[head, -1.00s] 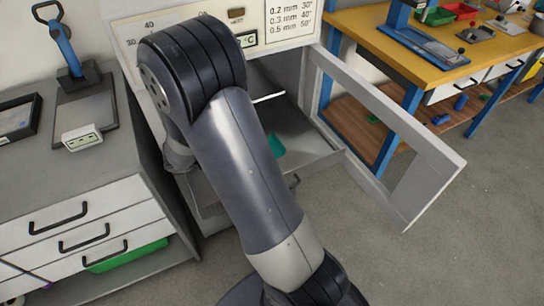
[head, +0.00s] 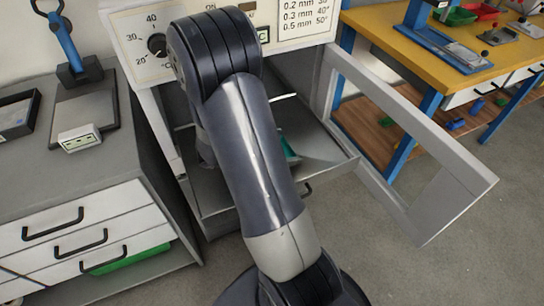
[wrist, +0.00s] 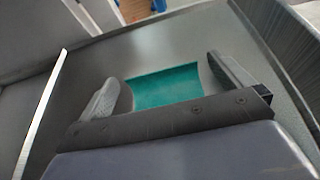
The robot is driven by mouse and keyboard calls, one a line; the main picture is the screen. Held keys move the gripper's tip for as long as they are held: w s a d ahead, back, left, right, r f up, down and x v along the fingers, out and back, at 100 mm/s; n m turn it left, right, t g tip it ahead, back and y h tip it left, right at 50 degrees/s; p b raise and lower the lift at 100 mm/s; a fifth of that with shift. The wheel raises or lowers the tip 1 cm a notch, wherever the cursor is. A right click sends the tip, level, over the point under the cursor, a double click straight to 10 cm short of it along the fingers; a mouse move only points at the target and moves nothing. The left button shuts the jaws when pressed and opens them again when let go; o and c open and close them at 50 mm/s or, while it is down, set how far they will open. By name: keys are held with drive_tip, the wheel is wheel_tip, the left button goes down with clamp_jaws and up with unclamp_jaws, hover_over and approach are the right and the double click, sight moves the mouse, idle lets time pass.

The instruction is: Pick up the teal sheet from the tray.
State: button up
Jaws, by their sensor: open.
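The teal sheet (wrist: 165,87) lies on the grey metal tray (wrist: 185,45) in the wrist view, slightly curved at its edges. My gripper (wrist: 168,84) is open, with one finger on each side of the sheet's near part; I cannot tell whether either finger touches it. In the head view only a small piece of the teal sheet (head: 288,148) shows beside my arm, on the pulled-out tray (head: 322,152). My arm hides most of the sheet and the gripper there.
The oven's open door (head: 410,150) stands to the right of the tray. A grey cabinet (head: 100,170) with drawers is at the left, holding a blue-handled press (head: 66,45). A yellow workbench (head: 400,40) is at the back right. Grey floor is clear at front right.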

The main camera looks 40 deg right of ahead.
drive_tip(key=shift+d+f, duration=0.1)
drive_tip(key=shift+d, duration=0.15)
drive_tip(key=shift+c, duration=0.4)
drive_tip(key=c, duration=0.9)
